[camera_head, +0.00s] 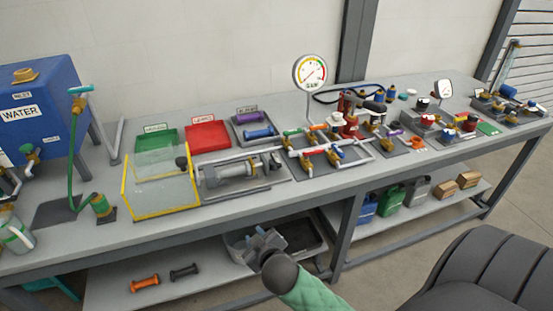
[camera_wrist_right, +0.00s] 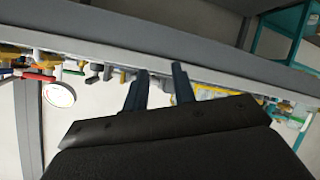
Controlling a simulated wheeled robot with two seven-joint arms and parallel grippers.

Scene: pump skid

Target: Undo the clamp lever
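My right gripper (camera_head: 257,237) is in front of the bench, below its top edge, overlapping the lower-shelf bin in the head view. In the right wrist view its two dark fingers stand apart with nothing between them (camera_wrist_right: 160,75). No clamp lever can be told for certain; the fittings are small. A grey cylindrical pump unit (camera_head: 232,170) lies on the bench beside a yellow-framed clear guard (camera_head: 160,185). A pipe assembly with coloured handles (camera_head: 332,150) stands to its right. My left gripper is not in view.
The bench top (camera_head: 240,205) has a bare front strip. A pressure gauge (camera_head: 310,72) rises behind the pipes; a blue water tank (camera_head: 40,105) stands at left. Green (camera_head: 156,140) and red (camera_head: 208,135) trays sit behind. A grey bin (camera_head: 312,235) is on the lower shelf.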

